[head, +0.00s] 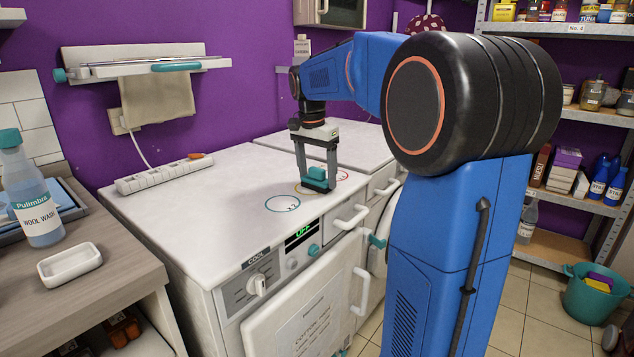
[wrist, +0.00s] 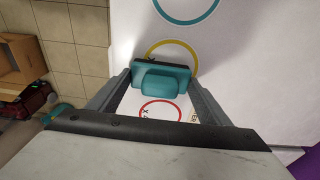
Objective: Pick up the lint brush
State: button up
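The lint brush (wrist: 162,82) has a teal, rounded handle on a dark base. It is between the two fingers of my gripper (wrist: 161,76), with its base reaching from one fingertip to the other and no gap visible at either end. In the head view, the lint brush (head: 317,174) shows low between the grey fingers of my gripper (head: 317,182), which points down over the white machine top. The fingers are set wide, about the brush's length. I cannot tell whether the base touches the surface.
The white worktop (head: 215,199) carries coloured rings, including a blue one (head: 283,204). A power strip (head: 165,173) lies at the back left. A wool wash bottle (head: 34,190) and white dish (head: 69,264) stand on the left counter. A control panel (head: 275,265) lines the machine's front.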

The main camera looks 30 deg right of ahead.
aim_at(317, 168)
jog(key=shift+c, duration=0.8)
jog(key=shift+r, duration=0.1)
notch_tip(317, 168, up, 10)
jog(key=shift+f, duration=0.1)
